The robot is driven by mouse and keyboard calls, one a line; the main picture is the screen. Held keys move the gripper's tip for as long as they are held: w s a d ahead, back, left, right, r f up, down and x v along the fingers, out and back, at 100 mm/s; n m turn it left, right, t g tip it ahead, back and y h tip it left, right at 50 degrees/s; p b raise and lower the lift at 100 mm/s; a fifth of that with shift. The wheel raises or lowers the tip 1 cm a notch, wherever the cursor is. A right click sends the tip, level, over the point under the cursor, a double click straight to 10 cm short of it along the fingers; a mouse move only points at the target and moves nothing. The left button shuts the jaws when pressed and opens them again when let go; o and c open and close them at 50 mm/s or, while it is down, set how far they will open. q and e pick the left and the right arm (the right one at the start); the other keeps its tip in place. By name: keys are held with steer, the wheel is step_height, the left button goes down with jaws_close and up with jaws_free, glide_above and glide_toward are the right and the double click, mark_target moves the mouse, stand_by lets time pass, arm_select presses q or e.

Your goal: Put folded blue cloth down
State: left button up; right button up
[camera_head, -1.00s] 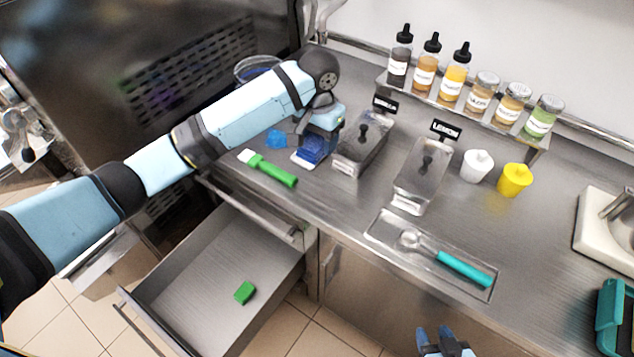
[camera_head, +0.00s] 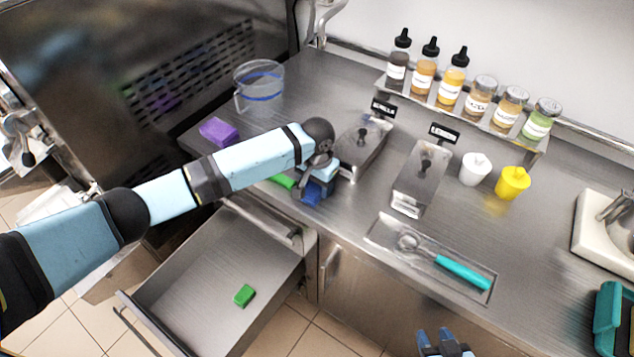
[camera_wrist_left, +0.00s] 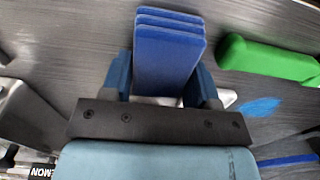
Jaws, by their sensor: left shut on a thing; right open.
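The folded blue cloth (camera_head: 311,196) is in my left gripper (camera_head: 316,184), near the counter's front edge and above the open drawer's right side. The left wrist view shows the layered cloth (camera_wrist_left: 168,55) pinched between both fingers of the left gripper (camera_wrist_left: 160,85). In that view the counter lies behind the cloth; I cannot tell whether they touch. My right gripper (camera_head: 444,343) is open and empty at the bottom edge of the head view, in front of the counter.
A green-handled tool (camera_wrist_left: 268,58) and a blue patch (camera_wrist_left: 255,107) lie beside the cloth. The drawer (camera_head: 180,295) is open, with a green block (camera_head: 244,295) inside. A purple block (camera_head: 218,132), clear jug (camera_head: 258,85) and metal containers (camera_head: 415,185) stand on the counter.

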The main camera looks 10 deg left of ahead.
arm_select(q)
steer(key=o, duration=0.8)
steer(key=shift+f, duration=0.1)
step_height(320, 180, up, 12)
steer(key=shift+r, duration=0.2)
